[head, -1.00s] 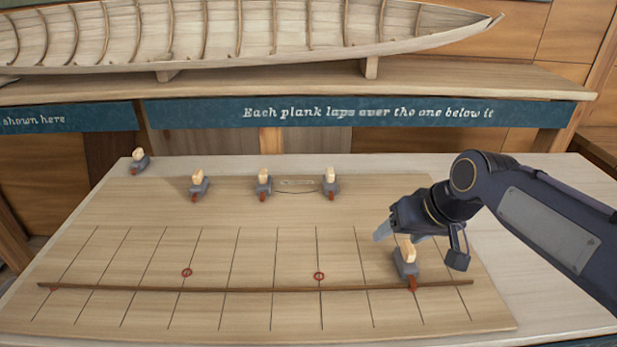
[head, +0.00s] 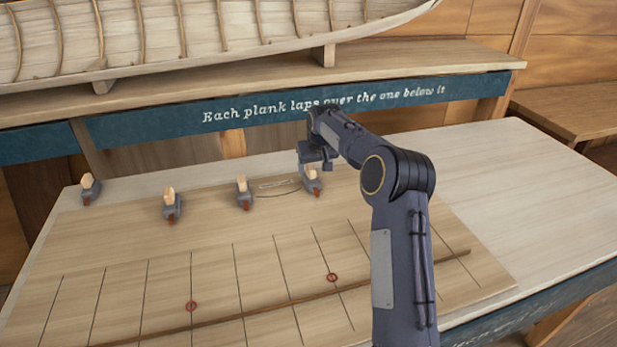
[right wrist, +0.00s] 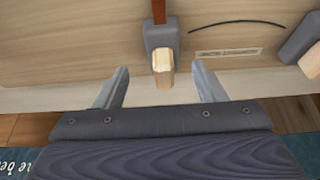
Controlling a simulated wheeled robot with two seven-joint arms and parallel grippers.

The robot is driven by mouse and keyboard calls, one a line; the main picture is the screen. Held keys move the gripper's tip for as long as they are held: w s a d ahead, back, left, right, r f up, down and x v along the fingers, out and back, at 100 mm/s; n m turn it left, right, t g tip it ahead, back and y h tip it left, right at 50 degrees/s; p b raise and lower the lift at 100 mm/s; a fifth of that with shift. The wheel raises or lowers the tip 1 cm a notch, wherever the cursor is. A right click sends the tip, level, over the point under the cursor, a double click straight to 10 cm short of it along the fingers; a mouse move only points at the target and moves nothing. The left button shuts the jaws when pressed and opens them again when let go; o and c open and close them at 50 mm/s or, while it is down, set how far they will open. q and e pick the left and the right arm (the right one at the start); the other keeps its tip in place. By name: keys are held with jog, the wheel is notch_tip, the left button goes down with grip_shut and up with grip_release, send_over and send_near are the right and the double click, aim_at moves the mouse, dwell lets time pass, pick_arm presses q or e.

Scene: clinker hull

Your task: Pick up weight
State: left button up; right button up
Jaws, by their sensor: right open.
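Several grey weights with pale wooden handles and red-brown noses stand in a row along the board's far part. In the head view they are the far-left weight (head: 90,190), the second weight (head: 172,206), the third weight (head: 243,194) and the rightmost weight (head: 314,184). My right gripper (right wrist: 161,70) is open, its fingers apart on either side of the rightmost weight's handle (right wrist: 163,62); contact cannot be seen. The third weight (right wrist: 304,38) shows at the right of the wrist view. My left gripper is not in view.
A thin brown batten (head: 270,309) lies across the lined board (head: 100,240), by two red rings (head: 331,277). My right arm covers part of the batten. A model hull (head: 200,30) stands on a shelf behind. The table's right side (head: 490,190) is clear.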

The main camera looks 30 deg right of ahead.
aim_at(311, 168)
jog(key=x, duration=0.2)
jog(key=p+x, duration=0.1)
jog(key=shift+w+a+f+p, duration=0.1)
jog(key=shift+w+f+p, duration=0.2)
jog(key=shift+w, duration=0.2)
jog(key=shift+w+f, duration=0.15)
jog(key=shift+f, duration=0.2)
grip_shut()
jog(key=shift+r, duration=0.15)
